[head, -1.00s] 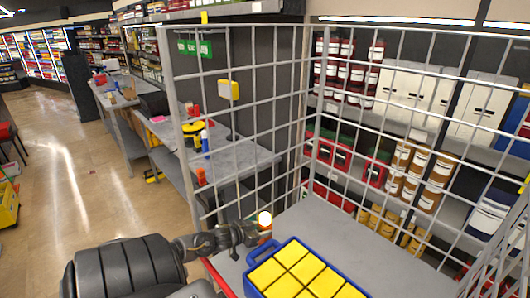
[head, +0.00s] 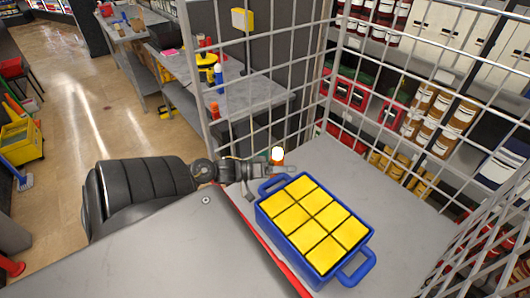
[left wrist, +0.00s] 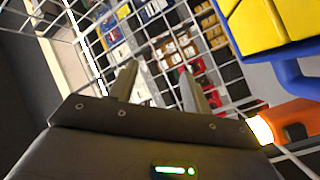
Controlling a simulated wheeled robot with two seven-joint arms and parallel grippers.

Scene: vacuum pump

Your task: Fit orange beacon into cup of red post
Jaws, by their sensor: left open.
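The orange beacon (head: 277,160), with a glowing white top, stands on the grey cart top beside the blue crate. My left gripper (head: 284,173) is right at it in the head view and partly covers its lower part. In the left wrist view my left gripper (left wrist: 159,88) is open, with nothing between its fingers. There the beacon (left wrist: 292,117) lies to the right, outside the fingers. I cannot make out the red post with its cup for certain. My right gripper is not in view.
A blue crate (head: 265,216) of yellow blocks stands close to my left gripper. A grey wire mesh (head: 335,85) encloses the cart top (head: 400,200). Beyond it are shelves and a grey bench (head: 265,90). Floor at the left is mostly open.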

